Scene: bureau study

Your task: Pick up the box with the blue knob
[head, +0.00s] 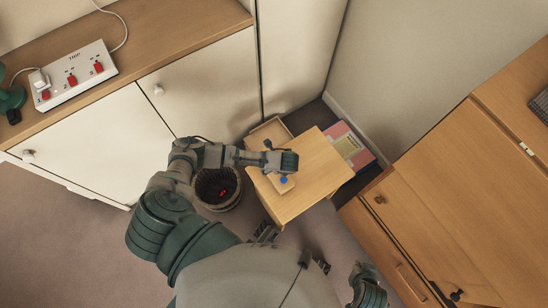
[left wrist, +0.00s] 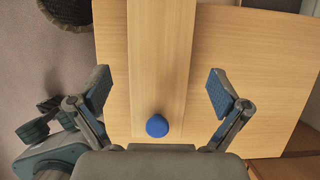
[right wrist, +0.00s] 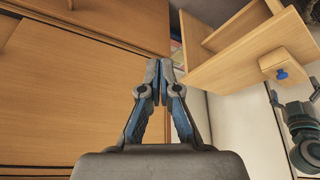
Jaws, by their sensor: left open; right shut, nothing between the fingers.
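The light wood box (head: 286,186) has a blue knob (head: 284,180) and lies on a small wooden table (head: 318,165). In the left wrist view the box (left wrist: 160,60) is a long strip with the blue knob (left wrist: 157,126) near its close end. My left gripper (left wrist: 160,90) is open, one finger on each side of the box, apart from it. In the head view its hand covers part of the box. The box (right wrist: 278,58) also shows at the table's edge in the right wrist view. My right gripper (right wrist: 160,72) is shut and empty, away from the box.
A dark waste basket (head: 217,188) stands left of the table. White cupboards (head: 210,90) with a wooden top carrying a power strip (head: 73,75) are at left. A wooden cabinet (head: 445,190) stands at right. Pink folders (head: 350,147) are behind the table.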

